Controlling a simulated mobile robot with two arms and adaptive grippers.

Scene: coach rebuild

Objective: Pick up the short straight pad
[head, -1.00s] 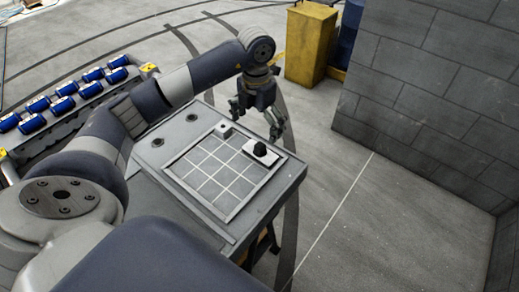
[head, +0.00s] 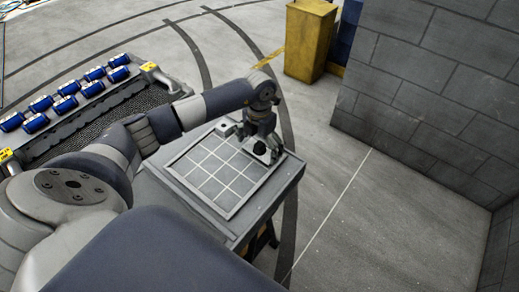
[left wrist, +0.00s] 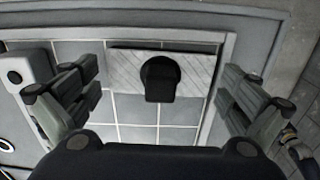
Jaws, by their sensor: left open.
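The short straight pad (left wrist: 127,72) is a pale rectangular block with a black knob (left wrist: 161,78) on top. It lies flat on the gridded tray (left wrist: 60,22), near the far right corner in the head view. My left gripper (head: 261,148) is open above the pad, pointing down. In the left wrist view its fingers stand to the left and right of the pad, with the knob between them. No finger visibly touches the pad. In the head view the gripper hides most of the pad. My right gripper is not in view.
The table (head: 279,185) has bare edges around the tray. A rack of blue cylinders (head: 75,120), a yellow bin (head: 308,42) and a grey block wall (head: 430,90) stand around.

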